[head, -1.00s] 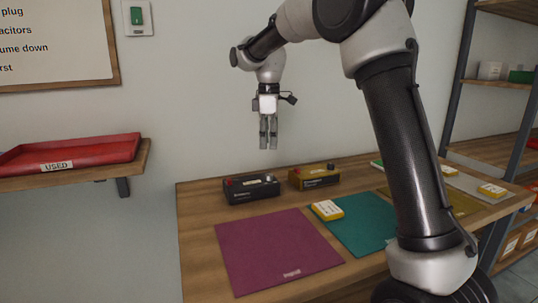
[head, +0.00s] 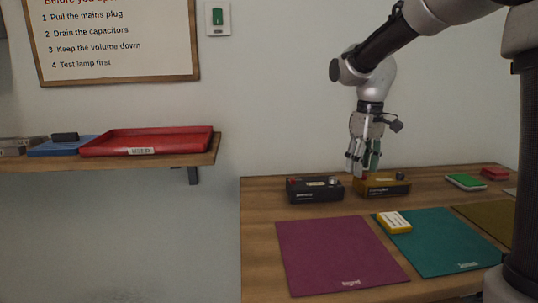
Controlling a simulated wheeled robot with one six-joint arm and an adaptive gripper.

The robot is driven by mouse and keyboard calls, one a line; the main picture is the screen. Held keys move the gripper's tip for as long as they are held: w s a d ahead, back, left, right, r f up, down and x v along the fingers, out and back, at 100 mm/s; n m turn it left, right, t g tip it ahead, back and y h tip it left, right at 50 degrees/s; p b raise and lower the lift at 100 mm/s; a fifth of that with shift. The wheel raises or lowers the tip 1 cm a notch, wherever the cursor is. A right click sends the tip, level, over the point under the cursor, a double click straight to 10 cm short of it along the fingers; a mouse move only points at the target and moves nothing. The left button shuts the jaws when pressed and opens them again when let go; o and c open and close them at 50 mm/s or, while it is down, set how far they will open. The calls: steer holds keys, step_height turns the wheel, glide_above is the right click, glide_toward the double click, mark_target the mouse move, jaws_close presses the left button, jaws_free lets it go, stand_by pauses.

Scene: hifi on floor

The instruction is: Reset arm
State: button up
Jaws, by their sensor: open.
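My gripper (head: 362,160) hangs from my arm at the right of the head view, pointing down. Its fingers are open and nothing shows between them. It is in front of the wall, above the back of the wooden bench (head: 258,250). In the picture its fingertips come close to the gold box (head: 384,188) and the black box (head: 314,190). I cannot tell the exact gap. A magenta mat (head: 335,255) and a teal mat (head: 445,245) lie on the bench in front of the boxes.
A yellow-and-white box (head: 393,222) lies on the teal mat's left back part. A green item (head: 465,181) and a red item (head: 495,173) are at the bench's back right. A wall shelf (head: 200,158) at left bears a red tray (head: 150,141) and a blue tray (head: 62,147).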

steer(key=s+d+r+m+t, duration=0.1)
steer(key=s+d, duration=0.4)
steer(key=s, duration=0.7)
steer(key=s+d+r+m+t, duration=0.1)
steer(key=s+d+m+t, duration=0.2)
steer(key=s, duration=1)
steer(key=shift+s+d+m, duration=0.2)
steer(key=shift+d+m, duration=0.8)
steer(key=shift+d, duration=0.25)
